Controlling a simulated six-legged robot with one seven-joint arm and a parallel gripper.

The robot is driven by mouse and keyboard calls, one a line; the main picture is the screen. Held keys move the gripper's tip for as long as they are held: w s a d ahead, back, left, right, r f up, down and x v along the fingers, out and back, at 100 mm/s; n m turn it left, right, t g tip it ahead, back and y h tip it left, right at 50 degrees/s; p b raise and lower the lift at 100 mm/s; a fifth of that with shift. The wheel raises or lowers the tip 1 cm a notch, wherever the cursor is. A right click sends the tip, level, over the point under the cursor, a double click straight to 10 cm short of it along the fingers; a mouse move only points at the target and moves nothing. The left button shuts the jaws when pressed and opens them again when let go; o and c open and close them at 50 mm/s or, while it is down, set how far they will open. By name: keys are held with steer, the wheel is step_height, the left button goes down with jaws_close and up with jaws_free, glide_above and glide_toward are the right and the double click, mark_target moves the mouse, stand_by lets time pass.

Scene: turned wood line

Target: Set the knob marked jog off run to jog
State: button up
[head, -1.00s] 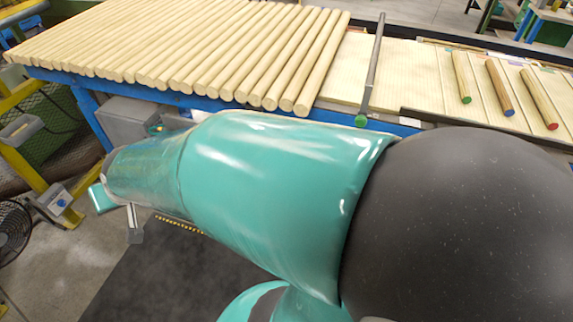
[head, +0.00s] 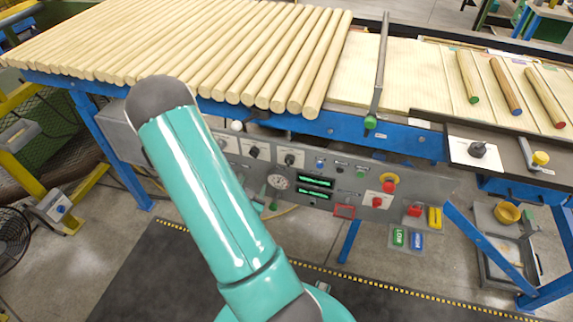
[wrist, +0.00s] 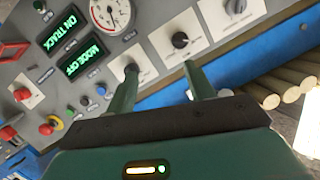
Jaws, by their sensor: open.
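Three black rotary knobs on white plates sit on the grey control panel; their labels are too small to read, so I cannot tell which is marked jog off run. In the wrist view they are a knob by the left finger (wrist: 131,69), a middle knob (wrist: 180,40) and a far knob (wrist: 236,6). In the head view they are the right (head: 290,159), middle (head: 254,151) and left (head: 220,143) knobs. My gripper (wrist: 160,65) is open and empty, facing the panel. Its left fingertip overlaps the nearest knob in view; contact is unclear. A green display (wrist: 82,59) reads MODE: OFF.
The panel (head: 335,172) also carries a gauge (head: 279,182), buttons and a red-on-yellow stop button (head: 389,183). Wooden rods (head: 240,60) lie on the blue-framed table above. Another black knob (head: 478,150) stands on a white plate at right. Dark floor lies in front.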

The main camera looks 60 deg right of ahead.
mark_target(288, 164)
steer(key=s+f+g+h, duration=0.1)
steer(key=s+f+h, duration=0.15)
steer(key=s, duration=0.55)
steer(key=shift+h, duration=0.35)
steer(key=d, duration=0.4)
steer(key=w+d, duration=0.1)
steer(key=d, duration=0.4)
steer(key=w+d+r, duration=0.1)
steer(key=d, duration=0.4)
steer(key=shift+w+d, duration=0.2)
steer(key=shift+w, duration=0.05)
steer(key=shift+c, duration=0.4)
steer(key=c, duration=0.9)
